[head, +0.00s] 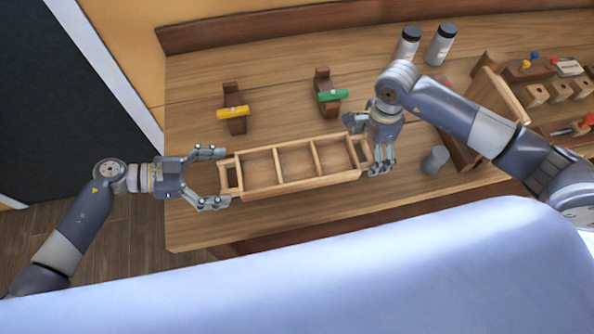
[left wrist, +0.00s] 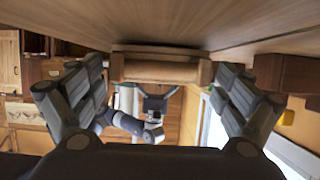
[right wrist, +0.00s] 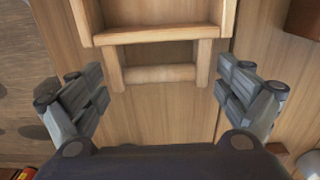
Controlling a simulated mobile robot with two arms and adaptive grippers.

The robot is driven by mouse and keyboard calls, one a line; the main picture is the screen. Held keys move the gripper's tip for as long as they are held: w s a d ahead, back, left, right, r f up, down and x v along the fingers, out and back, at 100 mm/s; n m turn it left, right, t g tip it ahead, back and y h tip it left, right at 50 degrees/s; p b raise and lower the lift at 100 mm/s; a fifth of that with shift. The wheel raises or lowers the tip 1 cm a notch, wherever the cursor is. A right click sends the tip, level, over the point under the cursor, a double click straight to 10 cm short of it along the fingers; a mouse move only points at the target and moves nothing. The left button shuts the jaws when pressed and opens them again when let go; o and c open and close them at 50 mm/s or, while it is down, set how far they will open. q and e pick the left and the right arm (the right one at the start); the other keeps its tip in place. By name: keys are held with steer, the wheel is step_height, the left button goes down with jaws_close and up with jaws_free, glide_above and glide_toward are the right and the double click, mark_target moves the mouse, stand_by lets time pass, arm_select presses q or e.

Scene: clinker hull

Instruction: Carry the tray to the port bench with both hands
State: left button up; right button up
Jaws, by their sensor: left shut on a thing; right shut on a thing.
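A long wooden tray (head: 277,170) with three open, empty-looking compartments and an end handle at each side is over the wooden bench top (head: 190,225). I cannot tell whether it touches the bench. My left gripper (head: 212,178) is at the tray's left handle, which shows between its fingers in the left wrist view (left wrist: 160,71). My right gripper (head: 381,171) comes from above onto the right end. In the right wrist view the right handle (right wrist: 160,74) lies between the fingers.
Behind the tray stand a wooden piece with a yellow bar (head: 233,113) and one with a green bar (head: 332,96). Two lidded jars (head: 440,45) stand at the back. A grey cylinder (head: 435,160) and a tool rack (head: 550,92) are at right. The bench's left front is clear.

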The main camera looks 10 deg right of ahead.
arm_select(q)
steer(key=shift+f, duration=0.35)
arm_select(e)
steer(key=shift+f, duration=0.35)
arm_select(q)
steer(key=o, duration=1)
steer(key=shift+r, duration=0.15)
arm_select(e)
steer(key=o, duration=1)
steer(key=shift+r, duration=0.15)
arm_select(q)
steer(key=v, duration=1.1)
steer(key=shift+a+r, duration=0.2)
steer(key=shift+a, duration=0.25)
arm_select(e)
steer(key=shift+r, duration=0.1)
step_height(320, 180, up, 12)
steer(key=shift+f, duration=0.1)
